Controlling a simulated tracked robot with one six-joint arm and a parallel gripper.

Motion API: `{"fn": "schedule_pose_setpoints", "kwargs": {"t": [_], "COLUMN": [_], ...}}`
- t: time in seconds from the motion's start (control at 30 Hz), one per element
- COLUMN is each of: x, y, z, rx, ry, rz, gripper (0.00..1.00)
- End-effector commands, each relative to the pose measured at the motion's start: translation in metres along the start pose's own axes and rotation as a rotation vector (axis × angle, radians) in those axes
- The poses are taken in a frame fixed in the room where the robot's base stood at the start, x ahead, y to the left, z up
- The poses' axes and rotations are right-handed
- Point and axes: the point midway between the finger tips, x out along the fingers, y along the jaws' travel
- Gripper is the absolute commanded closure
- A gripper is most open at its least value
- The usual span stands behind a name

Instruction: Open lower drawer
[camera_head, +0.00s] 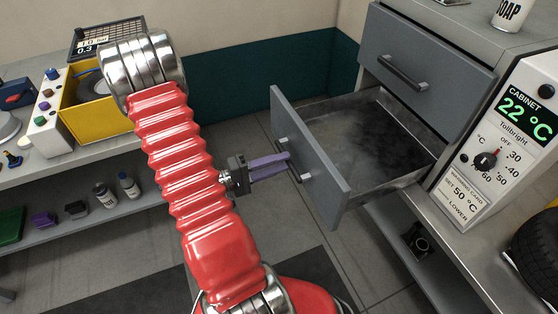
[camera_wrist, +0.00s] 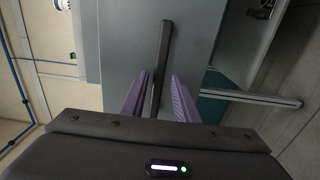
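The grey lower drawer (camera_head: 318,172) in the head view is pulled well out of its cabinet, and its inside looks empty. Its dark bar handle (camera_head: 306,177) is on the front face. My gripper (camera_head: 287,161) is at this handle, with its purple fingers pointing at the drawer front. In the wrist view the handle (camera_wrist: 164,50) runs between the two fingers of my gripper (camera_wrist: 161,82). A gap shows on each side of the bar, so the fingers look open around it. Whether the tips touch the drawer face cannot be told.
A shut upper drawer (camera_head: 420,72) is above the open one. A control panel reading 22 °C (camera_head: 525,118) is to the right. A tyre (camera_head: 540,250) is at the right edge. A shelf unit (camera_head: 85,225) with bottles stands left. Floor between is clear.

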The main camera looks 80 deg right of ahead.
Motion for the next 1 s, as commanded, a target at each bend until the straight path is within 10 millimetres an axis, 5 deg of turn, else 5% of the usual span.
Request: {"fn": "schedule_pose_setpoints", "kwargs": {"t": [0.47, 1.0], "x": [-0.005, -0.068], "y": [0.001, 0.0], "z": [0.0, -0.001], "rx": [0.001, 0.002], "ry": [-0.001, 0.002], "rz": [0.003, 0.002], "gripper": [0.67, 0.67]}}
